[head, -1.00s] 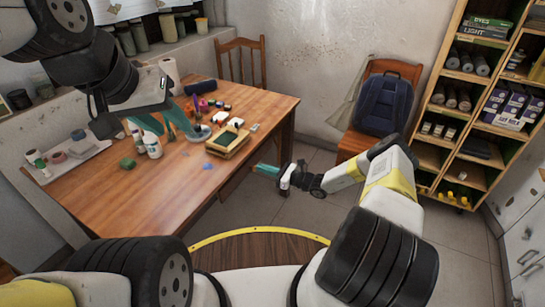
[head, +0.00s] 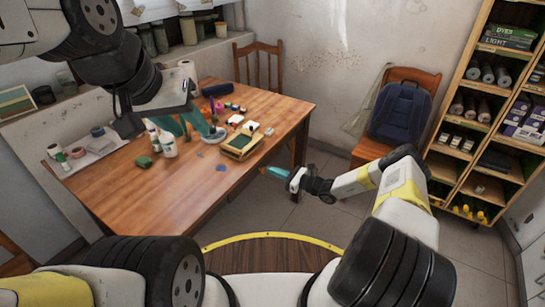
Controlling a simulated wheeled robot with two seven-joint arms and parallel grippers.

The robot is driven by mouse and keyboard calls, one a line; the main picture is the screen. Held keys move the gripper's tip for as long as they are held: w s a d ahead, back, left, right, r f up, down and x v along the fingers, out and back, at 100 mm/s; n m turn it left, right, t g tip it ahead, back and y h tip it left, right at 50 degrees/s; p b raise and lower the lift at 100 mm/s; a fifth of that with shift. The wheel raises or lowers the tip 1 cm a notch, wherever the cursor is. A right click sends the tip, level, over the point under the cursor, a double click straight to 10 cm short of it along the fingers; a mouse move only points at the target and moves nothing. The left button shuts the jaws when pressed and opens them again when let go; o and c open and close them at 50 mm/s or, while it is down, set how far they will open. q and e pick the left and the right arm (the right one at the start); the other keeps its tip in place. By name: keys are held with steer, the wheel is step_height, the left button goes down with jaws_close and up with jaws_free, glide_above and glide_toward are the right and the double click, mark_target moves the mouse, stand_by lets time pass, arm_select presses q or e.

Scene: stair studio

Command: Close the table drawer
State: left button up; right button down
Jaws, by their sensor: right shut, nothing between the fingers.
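The wooden table (head: 120,190) stands at the left and centre. Its drawer cannot be made out clearly; the side below the tabletop's near right edge is in shadow. My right gripper (head: 272,172) is shut and empty, its teal fingers pointing left toward that side, just below tabletop height. I cannot tell whether the fingertips touch anything. My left gripper (head: 197,132) hangs over the tabletop with its teal fingers spread apart, among small items and holding nothing that I can see.
On the table are a yellow-edged wooden tray (head: 240,146), a white bottle (head: 168,147) and a pale tray (head: 90,150) of tape rolls. A chair with a blue backpack (head: 401,110) and a shelf unit (head: 480,130) stand to the right. Open floor lies between.

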steer(key=v, duration=1.3)
steer(key=s+a+r+n+g+h, duration=0.2)
steer(key=s+r+n+g+h, duration=0.45)
steer(key=r, duration=0.85)
steer(key=s+a+r+n+g+h, duration=0.1)
steer(key=s+r+n+g, duration=0.25)
steer(key=r+n, duration=0.9)
steer(key=s+d+r+n+t+h, duration=0.2)
steer(key=s+r+n+t, duration=0.1)
steer(key=s+r, duration=0.6)
steer(key=s+d+r+n+t+h, duration=0.2)
steer(key=s+r+t+h, duration=0.1)
steer(key=s+r, duration=0.7)
steer(key=s+t, duration=0.1)
steer(key=s, duration=0.2)
steer(key=shift+n, duration=0.4)
